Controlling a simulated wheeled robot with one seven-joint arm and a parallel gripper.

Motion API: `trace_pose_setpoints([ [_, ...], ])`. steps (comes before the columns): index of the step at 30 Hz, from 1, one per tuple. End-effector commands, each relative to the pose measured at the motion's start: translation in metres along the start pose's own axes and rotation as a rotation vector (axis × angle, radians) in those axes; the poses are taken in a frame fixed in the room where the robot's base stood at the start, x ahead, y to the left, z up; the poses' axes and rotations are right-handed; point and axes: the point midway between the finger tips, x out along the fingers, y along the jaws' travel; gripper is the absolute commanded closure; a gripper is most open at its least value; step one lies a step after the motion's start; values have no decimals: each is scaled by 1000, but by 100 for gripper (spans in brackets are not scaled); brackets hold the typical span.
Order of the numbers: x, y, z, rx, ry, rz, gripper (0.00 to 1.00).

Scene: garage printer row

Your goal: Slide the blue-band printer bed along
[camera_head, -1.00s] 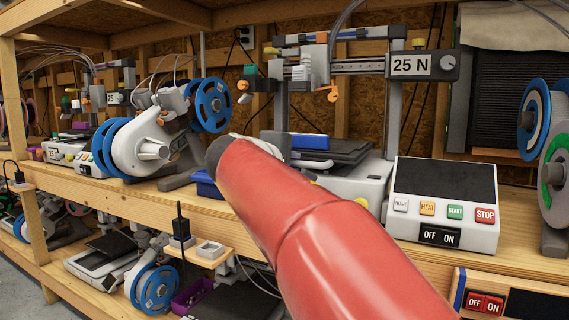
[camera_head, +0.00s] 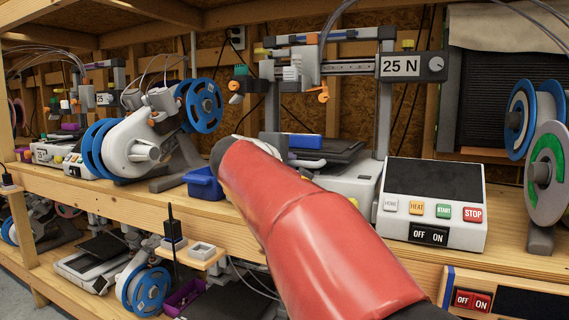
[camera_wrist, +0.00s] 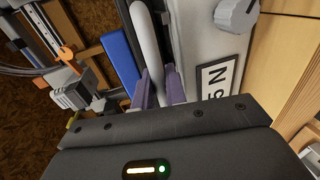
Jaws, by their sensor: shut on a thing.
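The blue-band printer's bed (camera_head: 338,151) is a dark plate, low between the printer's uprights in the head view. The blue band (camera_head: 305,141) lies at its back left. The band also shows upright in the wrist view (camera_wrist: 119,58). My gripper (camera_wrist: 158,82) has its purple fingers shut around a pale rounded bar (camera_wrist: 146,40) beside the band; it looks like the bed's handle. In the head view my red arm hides the fingers and the near part of the bed. The printer frame carries a "25 N" label (camera_head: 400,66) and a grey knob.
A control box (camera_head: 434,205) with several buttons stands right of the bed. Blue spools and a white spool holder (camera_head: 135,148) stand to the left, near a blue bin (camera_head: 203,184). The print head (camera_head: 309,68) hangs above the bed. More printers stand on the shelf below.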

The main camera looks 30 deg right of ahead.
Motion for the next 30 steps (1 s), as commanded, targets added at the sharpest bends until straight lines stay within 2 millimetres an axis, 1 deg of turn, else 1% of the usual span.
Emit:
trace_pose_setpoints([
  [1,14,5,0,0,-3,0,100],
  [6,53,14,0,-1,-1,1,100],
  [10,70,17,0,-1,0,2,100],
  [13,73,17,0,-1,2,3,100],
  [20,73,16,0,-1,2,3,100],
  [21,72,16,0,-1,2,3,83],
  [22,72,16,0,-1,2,3,81],
  [30,71,16,0,0,2,3,81],
])
